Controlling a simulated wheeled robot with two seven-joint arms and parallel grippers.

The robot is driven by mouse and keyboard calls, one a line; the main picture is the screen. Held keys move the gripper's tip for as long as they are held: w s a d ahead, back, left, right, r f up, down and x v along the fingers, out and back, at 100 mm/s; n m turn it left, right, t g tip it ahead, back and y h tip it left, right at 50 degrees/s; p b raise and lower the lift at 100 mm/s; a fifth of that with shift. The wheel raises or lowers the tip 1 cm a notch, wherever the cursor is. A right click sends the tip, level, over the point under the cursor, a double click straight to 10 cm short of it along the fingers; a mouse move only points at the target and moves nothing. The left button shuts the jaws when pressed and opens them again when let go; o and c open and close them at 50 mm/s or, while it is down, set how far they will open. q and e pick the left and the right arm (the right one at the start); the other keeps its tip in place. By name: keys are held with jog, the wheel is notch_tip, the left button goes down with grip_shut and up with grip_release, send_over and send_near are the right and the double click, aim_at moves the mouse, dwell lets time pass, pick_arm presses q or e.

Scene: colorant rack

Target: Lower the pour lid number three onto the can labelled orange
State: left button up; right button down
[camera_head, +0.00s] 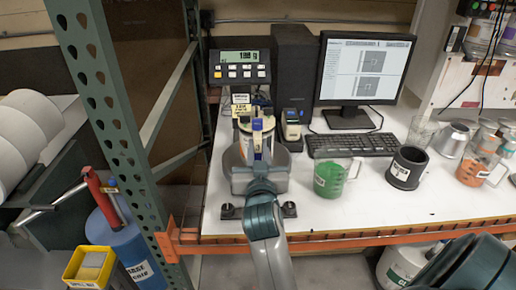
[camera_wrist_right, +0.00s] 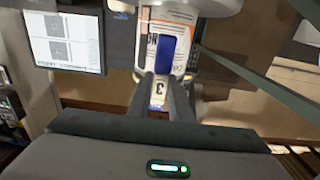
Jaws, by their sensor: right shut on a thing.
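My right gripper (camera_head: 258,148) reaches over the white bench from the front and is shut on the pour lid number three. The lid's blue tab (camera_head: 257,124) shows between the fingers. In the right wrist view the fingers (camera_wrist_right: 162,92) close on the lid's pale tag marked 3 (camera_wrist_right: 158,88), below the blue tab (camera_wrist_right: 167,56). A light can (camera_head: 244,141) with a printed label stands just behind the gripper; its label (camera_wrist_right: 180,42) is partly hidden and only partly readable. I cannot tell whether the lid touches the can. My left gripper is not in view.
A scale display (camera_head: 240,68) stands behind the can. A small device (camera_head: 292,124), a monitor (camera_head: 362,68) and a keyboard (camera_head: 352,144) are to the right. A green upright (camera_head: 112,110) bounds the left.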

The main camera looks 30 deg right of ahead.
jog(key=shift+f, duration=0.5)
dwell(0.4)
jog(key=c, duration=1.5)
grip_release()
jog(key=shift+c, duration=0.2)
